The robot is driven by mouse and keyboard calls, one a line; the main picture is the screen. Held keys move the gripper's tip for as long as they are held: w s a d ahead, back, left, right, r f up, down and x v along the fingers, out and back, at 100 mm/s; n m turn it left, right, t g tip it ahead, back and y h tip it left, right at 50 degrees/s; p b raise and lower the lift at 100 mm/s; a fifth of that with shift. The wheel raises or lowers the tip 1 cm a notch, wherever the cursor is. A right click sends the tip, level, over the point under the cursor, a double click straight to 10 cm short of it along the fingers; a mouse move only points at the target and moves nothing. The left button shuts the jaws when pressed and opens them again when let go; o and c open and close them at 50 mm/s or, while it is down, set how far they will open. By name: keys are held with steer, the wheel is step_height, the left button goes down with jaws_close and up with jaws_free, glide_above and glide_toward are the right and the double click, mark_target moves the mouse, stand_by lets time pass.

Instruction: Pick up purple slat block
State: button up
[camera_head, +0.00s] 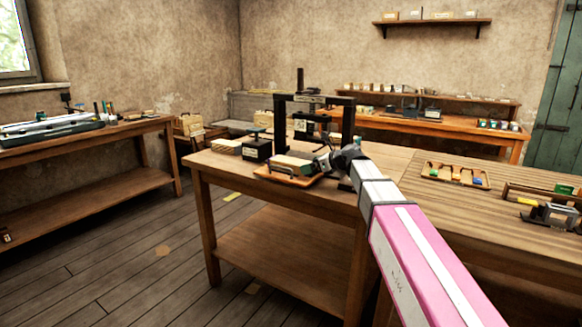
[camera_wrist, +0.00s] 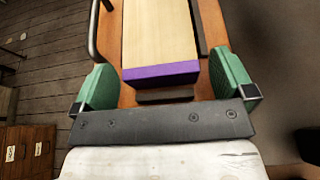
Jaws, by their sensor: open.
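The purple slat block (camera_wrist: 161,73) shows in the wrist view as a pale wooden top with a purple end face towards me. It lies on an orange-brown tray (camera_wrist: 218,32) between dark raised strips. My gripper (camera_wrist: 165,84) is open, with one green finger pad on each side of the block's near end and gaps on both sides. The far end of the block is cut off by the picture's top edge. In the head view my gripper (camera_head: 318,164) is over the tray (camera_head: 285,180), and the block is hard to make out there.
A black press frame (camera_head: 347,118) stands just behind the tray. A dark box (camera_head: 257,150) sits to its left. A wooden rack with coloured pieces (camera_head: 455,174) lies to the right. The table front between them is mostly clear.

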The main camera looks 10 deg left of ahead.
steer(key=shift+w+a+f, duration=0.2)
steer(key=shift+a+f, duration=0.05)
steer(key=shift+a, duration=0.25)
steer(key=c, duration=1.1)
steer(key=shift+r, duration=0.15)
